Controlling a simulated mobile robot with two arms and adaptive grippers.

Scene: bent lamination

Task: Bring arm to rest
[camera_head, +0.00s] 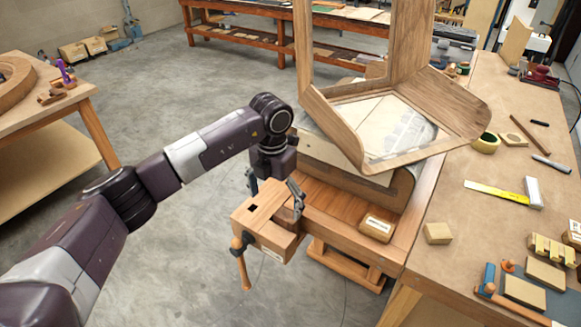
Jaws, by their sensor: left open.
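My left arm (205,148) comes in from the lower left and reaches to the middle of the view. A bent wooden lamination (450,100) stands over a curved wooden form (345,168) on the bench, to the right of the gripper. My right gripper is out of view.
A wooden block with a label (375,228) lies in the bench tray. The right worktable (455,215) holds a square, tape, blocks and a blue clamp (488,278). Another table (60,105) stands at the left. The grey floor (180,85) between them is open.

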